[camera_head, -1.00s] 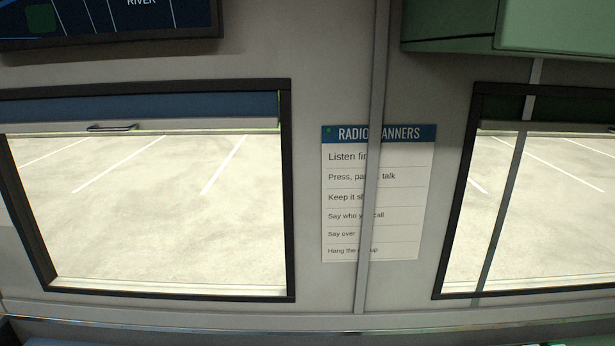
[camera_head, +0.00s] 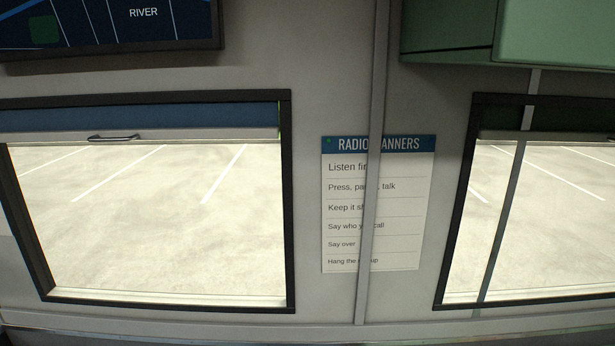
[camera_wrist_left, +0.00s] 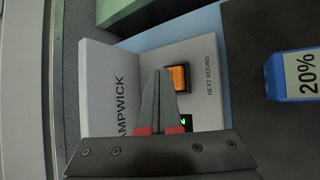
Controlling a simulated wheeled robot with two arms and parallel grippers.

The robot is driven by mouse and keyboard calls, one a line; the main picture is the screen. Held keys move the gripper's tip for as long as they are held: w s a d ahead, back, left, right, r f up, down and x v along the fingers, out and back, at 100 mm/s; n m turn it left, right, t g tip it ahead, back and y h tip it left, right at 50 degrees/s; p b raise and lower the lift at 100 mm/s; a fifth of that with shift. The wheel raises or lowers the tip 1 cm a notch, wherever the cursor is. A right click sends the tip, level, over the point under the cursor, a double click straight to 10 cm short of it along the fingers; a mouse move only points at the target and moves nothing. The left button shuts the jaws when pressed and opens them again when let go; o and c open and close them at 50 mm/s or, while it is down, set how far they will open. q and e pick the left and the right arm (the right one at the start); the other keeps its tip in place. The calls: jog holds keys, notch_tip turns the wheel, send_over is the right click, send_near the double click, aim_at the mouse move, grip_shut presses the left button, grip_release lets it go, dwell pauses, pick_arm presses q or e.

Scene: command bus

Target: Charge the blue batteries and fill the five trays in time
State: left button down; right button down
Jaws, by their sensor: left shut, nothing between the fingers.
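In the left wrist view my left gripper (camera_wrist_left: 161,74) is shut and empty, its narrow fingers pointing up the picture over a grey console (camera_wrist_left: 97,75). An orange square button (camera_wrist_left: 178,78) on a white panel (camera_wrist_left: 205,100) lies just right of the fingertips, beside the words NEXT ROUND. I cannot tell whether the fingers touch the panel. A small green display (camera_wrist_left: 187,122) is partly hidden behind the fingers. A blue block with a white 20% label (camera_wrist_left: 303,74), seemingly a battery, shows at the right edge. No trays are in view. My right gripper is in neither view.
The head view faces a wall with two windows (camera_head: 150,220) onto a parking lot. A RADIO MANNERS poster (camera_head: 345,215) hangs behind a thin grey pole (camera_head: 372,170). A dark screen (camera_head: 110,25) and a green cabinet (camera_head: 550,35) are above. A dark surface (camera_wrist_left: 255,35) surrounds the battery.

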pick_arm(q)
jog(key=shift+f, duration=0.1)
dwell(0.4)
jog(key=shift+f, duration=0.55)
dwell(0.4)
jog(key=shift+r, duration=0.1)
jog(key=shift+r+p, duration=0.35)
jog(key=shift+r, duration=0.25)
notch_tip(320, 180, up, 6)
jog(key=p, duration=0.4)
jog(key=shift+p, duration=0.35)
